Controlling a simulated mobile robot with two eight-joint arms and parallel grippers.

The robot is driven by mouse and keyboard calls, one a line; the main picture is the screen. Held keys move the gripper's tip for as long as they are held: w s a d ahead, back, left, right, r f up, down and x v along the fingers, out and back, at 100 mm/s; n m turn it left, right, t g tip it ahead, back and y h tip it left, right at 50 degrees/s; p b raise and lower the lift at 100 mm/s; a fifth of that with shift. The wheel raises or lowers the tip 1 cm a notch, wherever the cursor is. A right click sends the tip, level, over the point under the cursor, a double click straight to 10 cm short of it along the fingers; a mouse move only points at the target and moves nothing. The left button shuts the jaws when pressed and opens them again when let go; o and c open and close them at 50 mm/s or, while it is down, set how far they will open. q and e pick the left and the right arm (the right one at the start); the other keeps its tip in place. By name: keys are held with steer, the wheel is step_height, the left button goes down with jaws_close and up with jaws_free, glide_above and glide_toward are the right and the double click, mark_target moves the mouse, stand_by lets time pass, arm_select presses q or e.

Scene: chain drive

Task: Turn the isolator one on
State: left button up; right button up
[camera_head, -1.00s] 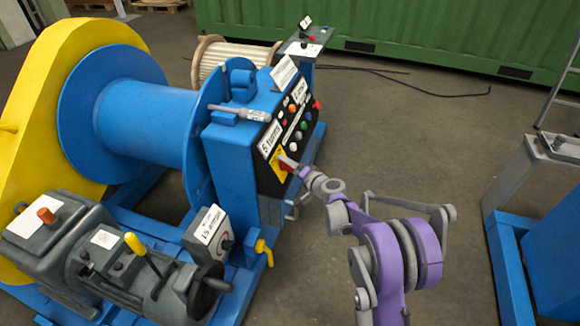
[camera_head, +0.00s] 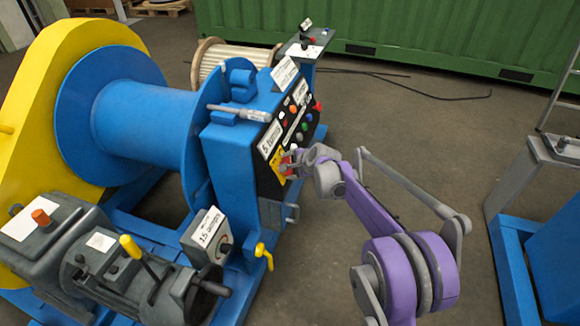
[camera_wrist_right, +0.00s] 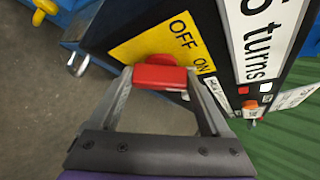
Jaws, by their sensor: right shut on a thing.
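The isolator is a red handle (camera_wrist_right: 160,77) on a yellow plate (camera_wrist_right: 148,45) marked OFF and ON. In the right wrist view the handle's bar lies crosswise between my fingertips, with ON near its right end and OFF above it. In the head view the yellow plate (camera_head: 276,165) is on the black panel of the blue cabinet, and my gripper partly hides the handle. My right gripper (camera_head: 291,159) is shut on the red handle; it also shows in the right wrist view (camera_wrist_right: 161,80). My left gripper is not in view.
The black panel (camera_wrist_right: 125,22) carries several buttons and a white "5 turns" label (camera_wrist_right: 262,35). A blue drum (camera_head: 135,125) is left of the cabinet (camera_head: 228,165). A grey motor unit (camera_head: 115,260) stands in front. The floor (camera_head: 420,140) right of the cabinet is mostly clear.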

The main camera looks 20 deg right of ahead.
steer(key=shift+m+g, duration=0.3)
steer(key=shift+m, duration=0.1)
stand_by(0.4)
steer(key=o, duration=1.2)
steer(key=p+v, duration=0.2)
steer(key=v, duration=0.8)
steer(key=shift+s+d+r, duration=0.1)
steer(key=shift+s+r, duration=0.05)
steer(key=shift+r, duration=0.25)
